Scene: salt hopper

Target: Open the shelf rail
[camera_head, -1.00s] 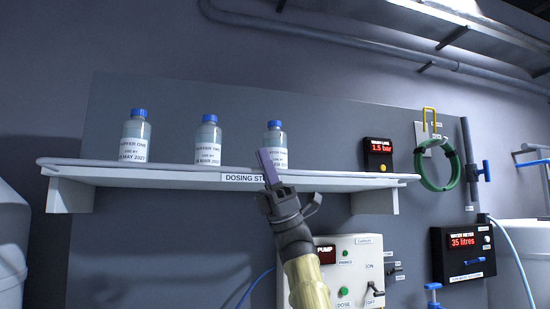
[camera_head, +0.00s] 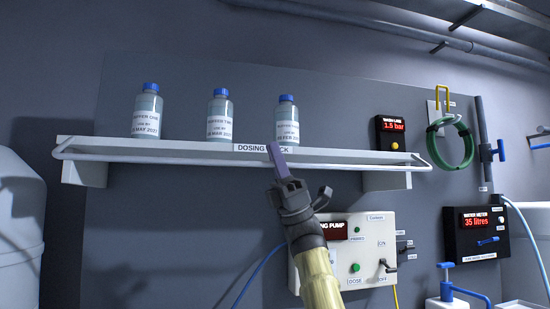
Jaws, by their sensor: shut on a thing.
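The shelf rail (camera_head: 170,158) is a thin pale bar with rounded ends. It runs along the front of the white dosing stock shelf (camera_head: 110,146), low across its front face, below the top edge. My gripper (camera_head: 277,158) reaches up from below to the middle of the rail, its purple finger in front of the shelf label. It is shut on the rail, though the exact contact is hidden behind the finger. Three blue-capped bottles stand upright on the shelf: a left one (camera_head: 147,112), a middle one (camera_head: 220,116) and a right one (camera_head: 287,122).
A pump panel (camera_head: 376,235) with switches is on the wall below the shelf, close to my arm. A wash line display (camera_head: 391,133), a green hose coil (camera_head: 469,148) and a water meter (camera_head: 476,232) are at the right. A pale tank (camera_head: 18,230) stands at the left.

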